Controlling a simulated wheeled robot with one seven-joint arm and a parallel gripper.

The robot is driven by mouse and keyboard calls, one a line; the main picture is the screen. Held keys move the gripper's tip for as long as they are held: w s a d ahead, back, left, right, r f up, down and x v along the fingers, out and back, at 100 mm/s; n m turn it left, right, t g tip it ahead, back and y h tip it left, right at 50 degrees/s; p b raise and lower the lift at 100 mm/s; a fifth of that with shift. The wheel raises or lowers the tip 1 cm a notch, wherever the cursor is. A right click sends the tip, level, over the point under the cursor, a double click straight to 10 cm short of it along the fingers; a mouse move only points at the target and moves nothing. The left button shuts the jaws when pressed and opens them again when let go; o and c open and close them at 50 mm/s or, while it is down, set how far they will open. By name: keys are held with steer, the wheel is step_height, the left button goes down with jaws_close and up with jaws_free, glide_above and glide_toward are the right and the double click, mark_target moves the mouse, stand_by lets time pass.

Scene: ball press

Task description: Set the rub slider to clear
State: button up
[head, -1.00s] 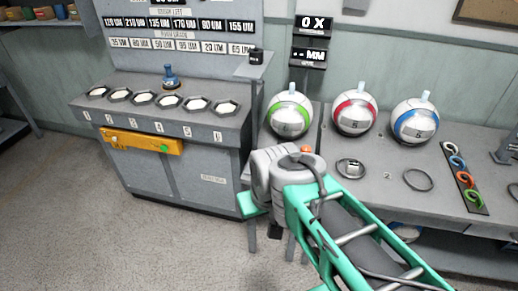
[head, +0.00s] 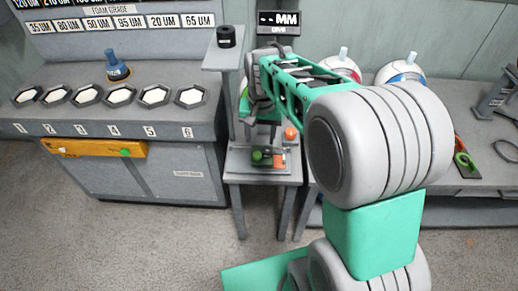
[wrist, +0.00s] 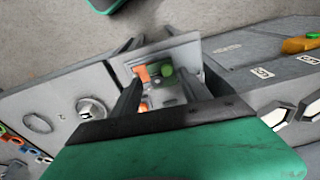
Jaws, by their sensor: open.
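No label reading "rub" or "clear" is legible, so I cannot tell for sure which part is the rub slider. A small orange piece with a green knob (head: 260,157) sits on a low grey stand (head: 238,165) in the head view. The green knob (wrist: 168,70) and an orange block (wrist: 141,73) also show between my fingers in the wrist view. My gripper (wrist: 160,82) is open and empty, pointing down over the stand. In the head view my arm partly hides it. An orange bar with a green knob (head: 95,148) is on the cabinet front.
An orange round button (head: 291,134) stands at the stand's back right. A grey post with a shelf and black knob (head: 226,37) rises at its left. The cabinet (head: 170,178) carries hexagonal cups and a blue stamp (head: 117,66). Balls (head: 401,72) stand on the right bench.

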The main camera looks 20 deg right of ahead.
steer(key=m+g, duration=0.1)
steer(key=m, duration=0.1)
glide_above(257, 154)
step_height(257, 154, down, 7)
steer(key=shift+s+r, duration=0.1)
step_height(257, 154, down, 8)
steer(key=shift+r+p, duration=0.1)
steer(key=shift+p, duration=0.3)
steer(key=shift+c, duration=0.4)
jaws_close()
